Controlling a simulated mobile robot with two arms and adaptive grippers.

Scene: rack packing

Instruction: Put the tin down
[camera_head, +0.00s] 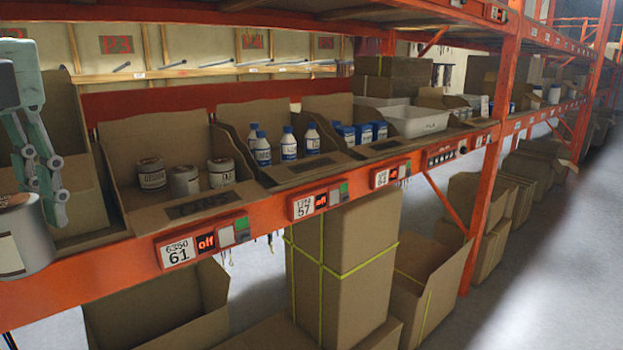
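A grey tin (30,246) with a pale label is at the left edge of the head view, partly cut off. It is held up in front of the orange shelf beam. My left gripper (48,204) comes down from the upper left, with its fingers at the tin's upper part. It appears shut on the tin, though the far side of the grip is out of frame. Several similar tins (185,181) stand upright in an open cardboard bin (125,133) on the shelf, to the right of the gripper. My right gripper is not in view.
Another cardboard bin (84,205) is behind the gripper. The orange beam (110,268) runs along the front. Cardboard boxes (345,270) stand below.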

